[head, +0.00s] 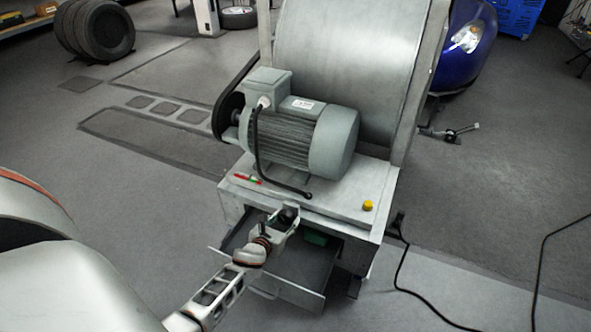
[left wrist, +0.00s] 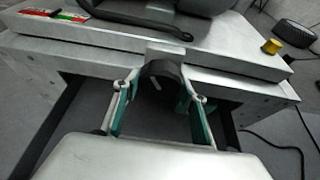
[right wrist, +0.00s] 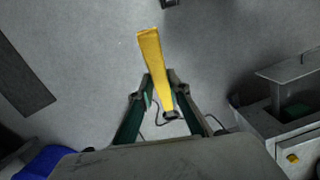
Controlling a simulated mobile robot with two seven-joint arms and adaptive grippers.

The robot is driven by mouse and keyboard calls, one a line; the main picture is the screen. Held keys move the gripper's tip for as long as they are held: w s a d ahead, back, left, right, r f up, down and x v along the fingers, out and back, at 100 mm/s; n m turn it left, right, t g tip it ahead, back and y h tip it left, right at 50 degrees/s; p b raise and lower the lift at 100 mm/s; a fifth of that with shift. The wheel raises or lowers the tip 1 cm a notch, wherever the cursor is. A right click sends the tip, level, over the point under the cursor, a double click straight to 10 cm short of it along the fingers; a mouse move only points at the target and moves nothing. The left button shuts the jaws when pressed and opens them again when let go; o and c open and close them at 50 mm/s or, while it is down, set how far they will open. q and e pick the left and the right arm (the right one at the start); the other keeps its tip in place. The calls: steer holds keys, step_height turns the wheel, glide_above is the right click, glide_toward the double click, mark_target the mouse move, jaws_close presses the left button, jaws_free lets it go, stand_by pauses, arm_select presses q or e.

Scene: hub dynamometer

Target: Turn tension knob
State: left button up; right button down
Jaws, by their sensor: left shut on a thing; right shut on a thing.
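The tension knob (left wrist: 160,80) is black and round with a white pointer line. It sits at the front edge of the dynamometer's metal base (head: 335,195), below the motor (head: 300,140). My left gripper (left wrist: 162,88) is shut on the knob, one finger on each side. In the head view the left gripper (head: 289,217) is at that front edge and hides most of the knob. My right gripper (right wrist: 160,92) is shut on a long yellow object (right wrist: 151,58), held above the grey floor. The right gripper is not in the head view.
An open drawer (head: 310,288) sticks out under the base, with a green item (head: 316,238) inside. A black lever (head: 258,165), a red-green label (head: 247,179) and a yellow button (head: 368,205) are on top. Black cables (head: 408,262) lie on the floor at right.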

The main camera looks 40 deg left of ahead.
steer(key=shift+s+f, duration=0.1)
steer(key=shift+f, duration=0.05)
arm_select(q)
steer(key=shift+f+m+y, duration=0.1)
steer(key=shift+m+y, duration=0.4)
steer(key=shift+m, duration=0.3)
arm_select(e)
steer(key=shift+s+f, duration=0.15)
steer(key=shift+f, duration=0.25)
arm_select(q)
steer(key=shift+m+y+b, duration=0.35)
steer(key=shift+m+y, duration=0.55)
steer(key=shift+m, duration=0.3)
arm_select(e)
steer(key=shift+s+f, duration=0.15)
steer(key=shift+f, duration=0.05)
arm_select(q)
steer(key=o, duration=1.1)
steer(key=shift+s, duration=0.1)
steer(key=v, duration=1.2)
steer(key=shift+d+r, duration=0.1)
steer(key=shift+r, duration=0.15)
